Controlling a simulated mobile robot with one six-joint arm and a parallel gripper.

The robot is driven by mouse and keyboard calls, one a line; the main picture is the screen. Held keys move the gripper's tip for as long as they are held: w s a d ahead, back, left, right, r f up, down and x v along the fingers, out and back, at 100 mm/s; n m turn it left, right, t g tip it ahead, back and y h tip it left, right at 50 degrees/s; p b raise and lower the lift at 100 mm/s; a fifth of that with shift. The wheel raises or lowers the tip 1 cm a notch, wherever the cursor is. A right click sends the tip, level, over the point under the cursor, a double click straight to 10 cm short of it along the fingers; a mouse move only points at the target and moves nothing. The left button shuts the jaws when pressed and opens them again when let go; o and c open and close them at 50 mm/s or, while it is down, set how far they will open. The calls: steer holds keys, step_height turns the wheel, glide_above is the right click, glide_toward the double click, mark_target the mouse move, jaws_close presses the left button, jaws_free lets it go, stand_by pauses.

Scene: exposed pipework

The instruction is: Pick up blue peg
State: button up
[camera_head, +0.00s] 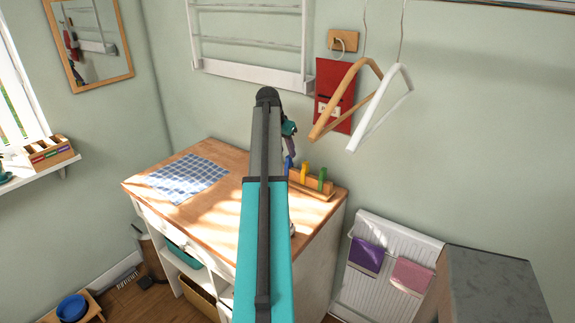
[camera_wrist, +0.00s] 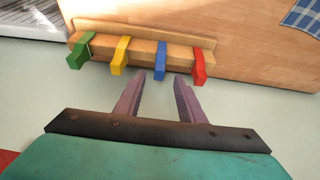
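The blue peg (camera_wrist: 160,60) sticks out of a wooden rack (camera_wrist: 142,32), between a yellow peg (camera_wrist: 120,56) on its left and a red peg (camera_wrist: 200,66) on its right. In the head view the blue peg (camera_head: 289,162) is partly hidden by my arm. My gripper (camera_wrist: 160,78) is open and empty. Its two purple fingers point at the blue peg, one to each side of it in the wrist view. The fingertips look just short of the peg. In the head view my gripper (camera_head: 289,146) is mostly hidden behind my arm, just above the rack.
A green peg (camera_wrist: 80,52) sits at the rack's left end in the wrist view. The rack stands on a wooden-topped cabinet (camera_head: 218,160) with a blue checked cloth (camera_head: 188,177). Two hangers (camera_head: 345,100) hang above, to the right. A radiator (camera_head: 388,265) is lower right.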

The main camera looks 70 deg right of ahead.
mark_target(288, 157)
steer(key=shift+p+x, duration=0.65)
steer(key=shift+x, duration=1.2)
jaws_close()
